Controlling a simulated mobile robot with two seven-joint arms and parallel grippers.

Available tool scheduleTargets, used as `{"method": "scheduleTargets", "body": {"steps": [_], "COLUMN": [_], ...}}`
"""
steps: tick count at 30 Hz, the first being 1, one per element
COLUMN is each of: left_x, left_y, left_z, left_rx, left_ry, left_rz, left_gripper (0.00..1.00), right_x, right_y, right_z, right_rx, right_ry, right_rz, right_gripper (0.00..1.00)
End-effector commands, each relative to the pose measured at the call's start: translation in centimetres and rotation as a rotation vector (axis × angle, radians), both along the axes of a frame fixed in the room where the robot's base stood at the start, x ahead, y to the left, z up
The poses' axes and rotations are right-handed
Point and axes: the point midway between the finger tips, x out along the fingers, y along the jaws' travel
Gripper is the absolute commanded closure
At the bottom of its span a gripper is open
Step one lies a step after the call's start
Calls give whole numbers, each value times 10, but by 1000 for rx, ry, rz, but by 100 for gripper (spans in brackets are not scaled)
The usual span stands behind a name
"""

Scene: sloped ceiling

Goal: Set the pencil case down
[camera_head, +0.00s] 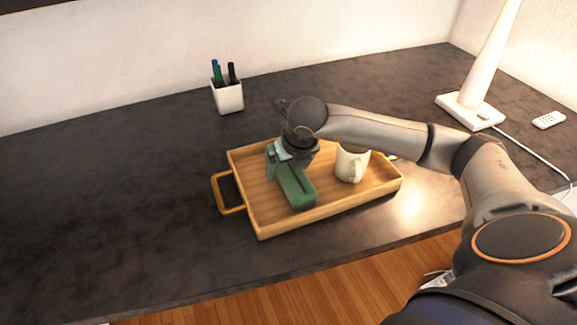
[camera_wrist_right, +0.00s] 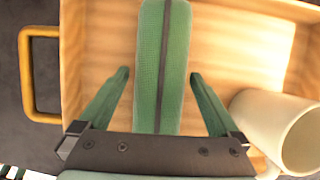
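The green pencil case (camera_head: 299,192), with a dark zip along its top, lies in the wooden tray (camera_head: 268,229). In the right wrist view the pencil case (camera_wrist_right: 162,55) runs up the middle of the picture. My right gripper (camera_head: 287,163) is over the tray, at one end of the case. In the wrist view its two green fingers (camera_wrist_right: 159,76) stand apart, one on each side of the case, with a gap to it on both sides. The end of the case nearest the palm is hidden by the gripper. My left gripper is not in view.
A white mug (camera_head: 351,164) stands in the tray right of the case, close to the right finger in the wrist view. A pen cup (camera_head: 228,97) stands behind; a lamp base (camera_head: 470,111) and remote (camera_head: 549,120) are at right. The desk's left is clear.

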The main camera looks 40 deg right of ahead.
Motion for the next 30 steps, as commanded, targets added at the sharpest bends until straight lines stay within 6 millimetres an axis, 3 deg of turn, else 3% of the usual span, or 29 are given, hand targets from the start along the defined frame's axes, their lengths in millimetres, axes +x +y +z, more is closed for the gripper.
{"method": "scheduleTargets", "body": {"steps": [11,24,30], "left_x": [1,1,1], "left_y": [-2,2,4], "left_z": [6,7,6], "left_rx": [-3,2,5], "left_ry": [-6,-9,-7], "left_rz": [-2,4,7], "left_gripper": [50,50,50], "right_x": [-1,-34,-43], "right_y": [0,8,10], "right_z": [8,90,111], "right_rx": [0,0,0], "right_ry": [-2,-4,-2], "right_rz": [0,0,0], "right_gripper": [0,0,0]}}
